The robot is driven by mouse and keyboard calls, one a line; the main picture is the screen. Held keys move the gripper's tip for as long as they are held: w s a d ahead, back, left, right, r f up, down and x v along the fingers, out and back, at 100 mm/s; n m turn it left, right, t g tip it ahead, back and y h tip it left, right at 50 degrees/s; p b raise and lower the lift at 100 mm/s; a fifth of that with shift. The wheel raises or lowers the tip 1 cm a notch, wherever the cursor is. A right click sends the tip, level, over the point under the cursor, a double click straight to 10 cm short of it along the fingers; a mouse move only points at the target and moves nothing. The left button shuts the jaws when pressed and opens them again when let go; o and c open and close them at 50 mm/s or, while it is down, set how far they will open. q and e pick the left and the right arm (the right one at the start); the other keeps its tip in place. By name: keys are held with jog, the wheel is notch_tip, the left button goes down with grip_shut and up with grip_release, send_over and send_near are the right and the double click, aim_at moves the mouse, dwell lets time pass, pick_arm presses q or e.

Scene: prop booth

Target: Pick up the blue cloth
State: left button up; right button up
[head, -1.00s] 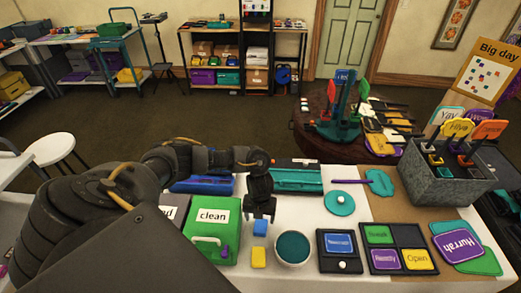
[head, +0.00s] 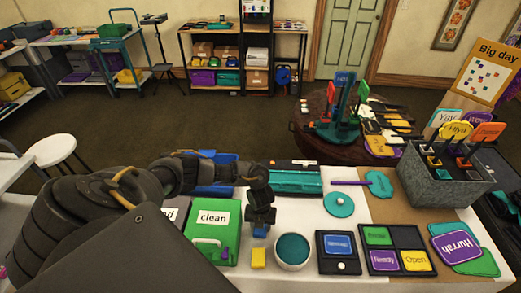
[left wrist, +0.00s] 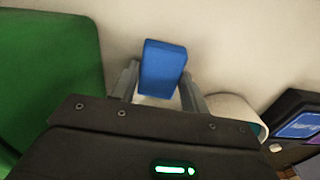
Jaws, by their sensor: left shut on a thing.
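The blue cloth (head: 260,232) is a small folded block on the white table, between the green "clean" box and the teal-filled bowl. My left gripper (head: 261,224) is directly above it, pointing down, and hides its upper part. In the left wrist view the blue cloth (left wrist: 163,66) sits between the two fingers of my left gripper (left wrist: 161,84), which is shut on it. I cannot tell any gap between cloth and table. My right gripper is not in view.
The green box (head: 207,236) stands close on the left. The white bowl (head: 292,251) is close on the right, and a yellow block (head: 258,258) lies just in front. A black tray (head: 338,252) with cards is farther right. A teal tray (head: 296,180) lies behind.

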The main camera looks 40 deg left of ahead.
pick_arm(q)
jog(key=shift+c, duration=0.6)
jog(key=shift+r, duration=0.1)
jog(key=shift+r+b, duration=0.3)
jog(key=shift+r, duration=0.25)
jog(key=w+d+r, duration=0.1)
jog(key=d+r, duration=1)
jog(key=d, duration=0.3)
jog(key=shift+w+r, duration=0.4)
